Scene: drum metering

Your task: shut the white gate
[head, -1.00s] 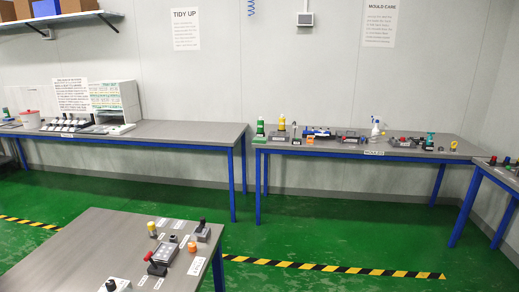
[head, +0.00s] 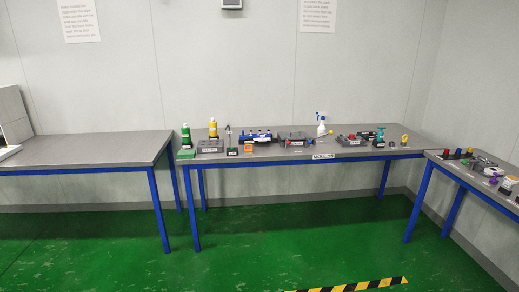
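No white gate can be made out in the head view at this distance. The far table labelled for moulds (head: 330,160) stands against the back wall. It carries small grey devices (head: 210,146), a blue device (head: 256,136), green and yellow bottles (head: 213,128), a white spray bottle (head: 321,124) and another grey unit with coloured parts (head: 352,140). These are too small to tell in detail. Neither of my grippers shows in the head view.
A bare grey table (head: 90,152) stands at the left, with a narrow gap before the mould table. Another table (head: 475,175) with small items runs along the right. Green floor (head: 270,235) lies open in front, with a black-and-yellow stripe (head: 360,285).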

